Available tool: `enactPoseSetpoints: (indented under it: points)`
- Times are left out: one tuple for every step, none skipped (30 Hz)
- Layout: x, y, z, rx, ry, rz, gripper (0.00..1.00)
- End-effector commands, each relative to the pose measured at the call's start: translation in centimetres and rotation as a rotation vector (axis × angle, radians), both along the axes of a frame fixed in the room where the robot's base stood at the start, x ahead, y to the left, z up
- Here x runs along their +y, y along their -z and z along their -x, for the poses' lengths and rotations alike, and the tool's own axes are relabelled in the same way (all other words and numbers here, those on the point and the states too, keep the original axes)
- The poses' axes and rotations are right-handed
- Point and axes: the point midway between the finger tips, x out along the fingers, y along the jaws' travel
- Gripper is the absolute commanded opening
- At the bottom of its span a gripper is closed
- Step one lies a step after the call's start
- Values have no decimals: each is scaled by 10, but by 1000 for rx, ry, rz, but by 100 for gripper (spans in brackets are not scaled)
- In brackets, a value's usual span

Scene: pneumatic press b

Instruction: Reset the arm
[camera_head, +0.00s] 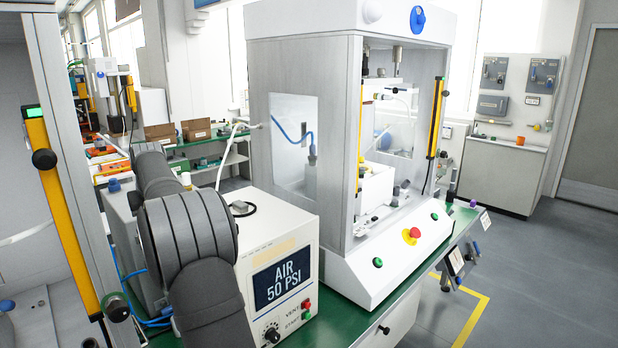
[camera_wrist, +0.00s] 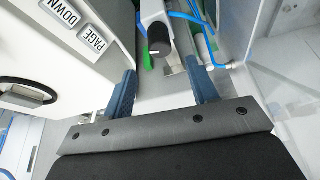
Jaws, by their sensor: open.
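My gripper (camera_wrist: 161,78) shows in the wrist view, with its two blue fingers spread wide apart and nothing held between them. Beyond the fingers is a white fitting with a black round end (camera_wrist: 159,40), and a blue hose (camera_wrist: 200,28) runs beside it. I cannot tell how far the fingers are from these. In the head view my dark grey arm stands at the left front, in front of the white air box (camera_head: 275,238) that reads AIR 50 PSI. My gripper is hidden there.
A press cabinet (camera_head: 300,80) stands on the green bench right of the air box, with buttons on its sloped front. A yellow-edged frame (camera_head: 62,210) is close at left. In the wrist view, a white panel (camera_wrist: 75,65) with PAGE and DOWN labels lies left of the fingers.

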Motion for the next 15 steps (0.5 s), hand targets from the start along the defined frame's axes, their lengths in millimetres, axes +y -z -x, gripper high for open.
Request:
enactPoseSetpoints:
  points:
    - [-3, -11, 3, -2, 0, -2, 53]
    - [-4, -17, 5, -3, 0, -2, 53]
    - [-6, -24, 7, -2, 0, -2, 53]
    - [-7, -29, 9, -2, 0, -2, 53]
    - [-9, -35, 11, -2, 0, -2, 53]
    - [-11, -42, 14, -2, 0, -2, 53]
    - [-12, -48, 15, -3, 0, -2, 53]
    - [-13, -54, 17, -3, 0, -2, 53]
    - [-15, -61, 19, -2, 0, -2, 53]
    - [-17, -67, 21, -3, 0, -2, 53]
    - [-16, -64, 21, 1, 0, 1, 53]
    - [-14, -51, 18, 4, 0, 3, 53]
    - [-12, -45, 16, 5, 0, 4, 53]
    - [-11, -40, 14, 4, 0, 3, 53]
    - [-9, -32, 11, 4, 0, 3, 53]
